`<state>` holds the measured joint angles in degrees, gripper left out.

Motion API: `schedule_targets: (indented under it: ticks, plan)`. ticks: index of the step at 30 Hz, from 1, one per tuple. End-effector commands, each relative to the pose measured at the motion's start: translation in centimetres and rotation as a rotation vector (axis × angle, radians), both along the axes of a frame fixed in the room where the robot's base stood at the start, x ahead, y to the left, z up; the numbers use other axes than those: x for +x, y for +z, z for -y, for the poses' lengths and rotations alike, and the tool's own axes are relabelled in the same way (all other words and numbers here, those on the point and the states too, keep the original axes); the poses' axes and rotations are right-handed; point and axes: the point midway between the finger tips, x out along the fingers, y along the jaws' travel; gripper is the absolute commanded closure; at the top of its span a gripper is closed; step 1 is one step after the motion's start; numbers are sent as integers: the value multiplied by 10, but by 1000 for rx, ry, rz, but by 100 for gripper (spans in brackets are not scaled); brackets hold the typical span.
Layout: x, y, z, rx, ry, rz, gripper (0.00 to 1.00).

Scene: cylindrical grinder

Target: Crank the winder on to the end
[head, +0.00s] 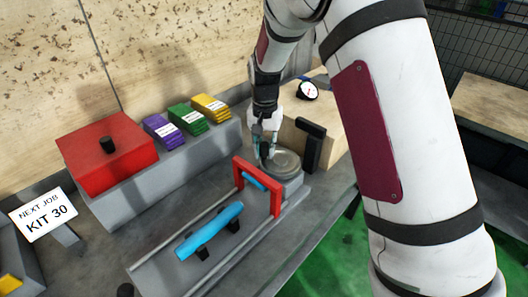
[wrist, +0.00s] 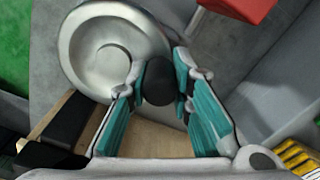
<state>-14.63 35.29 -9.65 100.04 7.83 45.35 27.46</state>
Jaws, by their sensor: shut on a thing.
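The winder (head: 288,160) is a round grey metal wheel at the far right end of the grey fixture bed. In the wrist view the wheel (wrist: 88,62) fills the upper left, with its black crank knob (wrist: 158,88) at its right side. My gripper (head: 266,150) reaches down to the wheel's left side. In the wrist view its teal-padded fingers (wrist: 160,72) are shut on the knob from both sides. The fingers partly hide the wheel's rim. In the head view the gripper largely hides the knob.
A red frame (head: 276,198) stands on the bed beside the winder, with a blue bar (head: 209,231) on black supports nearer. A black post (head: 312,148) stands just right of the wheel. A red box (head: 107,155), coloured packs and a dial gauge (head: 308,90) are around it.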

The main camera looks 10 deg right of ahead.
Motion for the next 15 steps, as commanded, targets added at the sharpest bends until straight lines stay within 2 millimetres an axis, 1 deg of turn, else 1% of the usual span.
schedule_targets:
  ticks: [6,15]
  plan:
    - [9,0,5,1,-199,3,100]
    - [16,1,12,2,-411,3,100]
